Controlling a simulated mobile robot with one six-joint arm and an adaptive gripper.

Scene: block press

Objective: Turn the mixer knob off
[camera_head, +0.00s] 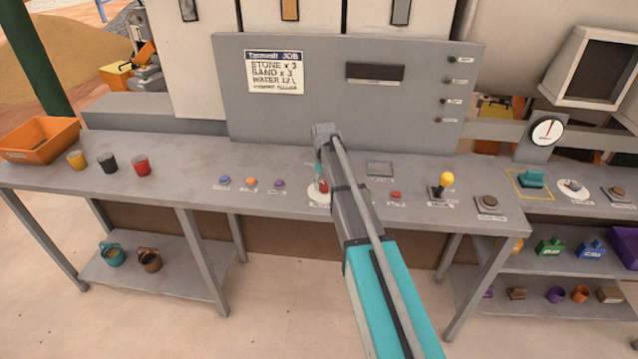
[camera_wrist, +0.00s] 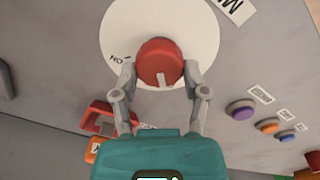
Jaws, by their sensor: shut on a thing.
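The mixer knob (camera_wrist: 160,60) is a red round knob on a white dial disc (camera_wrist: 195,30) in the wrist view. A pale mark on the knob points toward the bottom of that view, toward my gripper's body. Lettering that looks like "ON" sits on the disc to the left of the knob. My gripper (camera_wrist: 160,76) is shut on the knob, one finger on each side. In the head view my gripper (camera_head: 322,172) is over the console, and the red knob (camera_head: 323,187) and its disc are partly covered by my arm.
Blue (camera_head: 225,180), orange (camera_head: 251,182) and purple (camera_head: 279,184) buttons stand left of the knob. A grey panel with a job sign (camera_head: 274,72) rises behind. Cups (camera_head: 108,162) sit at the bench's left.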

